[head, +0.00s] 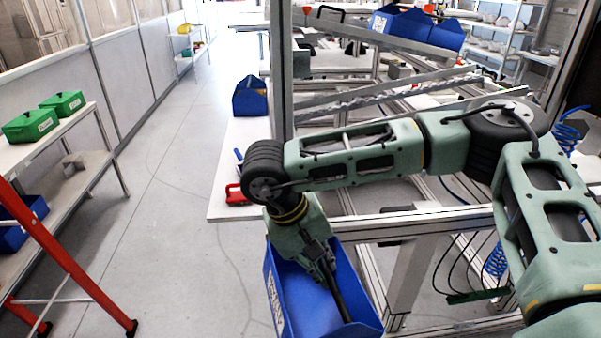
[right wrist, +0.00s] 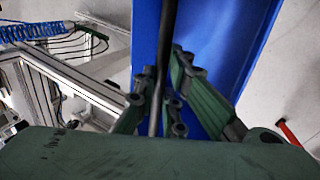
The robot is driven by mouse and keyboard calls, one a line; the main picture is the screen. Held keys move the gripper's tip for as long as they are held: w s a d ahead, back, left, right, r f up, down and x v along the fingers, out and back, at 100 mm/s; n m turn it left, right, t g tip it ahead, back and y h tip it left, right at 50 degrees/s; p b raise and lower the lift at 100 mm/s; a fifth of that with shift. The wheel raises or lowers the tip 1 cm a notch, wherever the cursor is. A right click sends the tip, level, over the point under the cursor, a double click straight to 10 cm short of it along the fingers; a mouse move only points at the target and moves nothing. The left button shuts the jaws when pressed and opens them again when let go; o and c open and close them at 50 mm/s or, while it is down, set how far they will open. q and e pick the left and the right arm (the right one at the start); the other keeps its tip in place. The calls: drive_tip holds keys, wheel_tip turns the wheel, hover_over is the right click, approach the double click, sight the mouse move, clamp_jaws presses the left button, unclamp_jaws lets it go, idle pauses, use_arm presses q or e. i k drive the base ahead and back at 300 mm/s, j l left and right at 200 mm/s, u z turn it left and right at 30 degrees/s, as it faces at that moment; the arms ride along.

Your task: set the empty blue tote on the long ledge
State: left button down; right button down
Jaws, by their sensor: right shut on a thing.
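The empty blue tote (head: 300,290) hangs from my right gripper (head: 318,262) at the bottom middle of the head view, in front of the workbench's near corner. A dark bar runs across the tote's open top, and the gripper is shut on it. In the right wrist view the tote (right wrist: 222,45) fills the upper middle, and the gripper's fingers (right wrist: 172,98) close around the dark bar (right wrist: 166,50). The tote's inside shows bare blue. The bottom of the tote is cut off in the head view. My left gripper is not in view.
A white bench top (head: 228,190) with a red item (head: 236,195) and another blue tote (head: 250,98) lies behind my arm. Shelves (head: 75,145) with green boxes (head: 62,103) stand at left, beside a red ladder frame (head: 70,265). The floor between is clear.

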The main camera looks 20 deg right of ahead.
sight(242, 130)
drive_tip(key=i+j+u, duration=0.55)
drive_tip(key=i, duration=0.3)
drive_tip(key=i+j+z, duration=0.2)
drive_tip(key=i, duration=0.3)
drive_tip(key=i+j+z, duration=0.25)
drive_tip(key=i, duration=0.3)
drive_tip(key=l, duration=0.1)
